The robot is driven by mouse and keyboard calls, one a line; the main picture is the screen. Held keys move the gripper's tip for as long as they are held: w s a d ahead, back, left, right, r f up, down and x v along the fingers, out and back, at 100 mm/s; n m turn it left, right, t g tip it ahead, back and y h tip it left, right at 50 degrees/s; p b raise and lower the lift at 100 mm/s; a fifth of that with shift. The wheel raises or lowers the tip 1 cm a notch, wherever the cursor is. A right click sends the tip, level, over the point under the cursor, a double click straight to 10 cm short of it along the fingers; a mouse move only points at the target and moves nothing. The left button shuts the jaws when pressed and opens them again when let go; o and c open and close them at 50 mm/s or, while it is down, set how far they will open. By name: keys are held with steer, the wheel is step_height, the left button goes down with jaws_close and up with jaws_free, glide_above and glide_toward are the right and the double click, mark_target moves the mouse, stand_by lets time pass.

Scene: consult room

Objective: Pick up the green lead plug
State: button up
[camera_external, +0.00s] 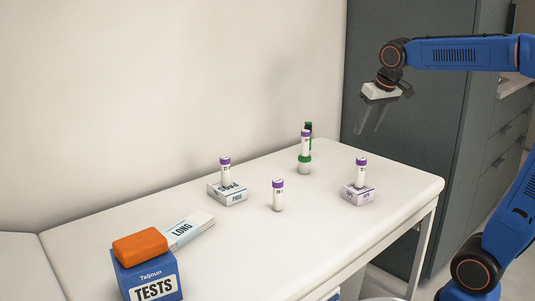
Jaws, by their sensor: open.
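A narrow dark item with a green top (309,126) stands at the far end of the white table, mostly hidden behind a purple-capped tube (305,146). It may be the green lead plug, but I cannot tell for sure. The tube rises above a small white container with a green rim (304,162); I cannot tell whether it stands on it or behind it. My gripper (370,127) is open and empty, its fingers pointing down. It hangs in the air to the right of these things, in front of the grey cabinet.
Purple-capped tubes stand at a left box (227,197), a right box (358,197) and alone (278,196). A LONG box (188,231) lies near a blue TESTS box (150,278) with an orange block (140,246) on top. The table (330,240) is clear in front.

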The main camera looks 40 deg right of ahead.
steer(key=w+r+m, duration=0.2)
steer(key=w+r, duration=0.1)
steer(key=w, duration=1.9)
steer(key=shift+m+h, duration=0.3)
steer(key=shift+h, duration=0.2)
steer(key=x, duration=1.7)
steer(key=shift+w+d+f, duration=0.25)
steer(key=shift+w, duration=0.1)
steer(key=c, duration=1.1)
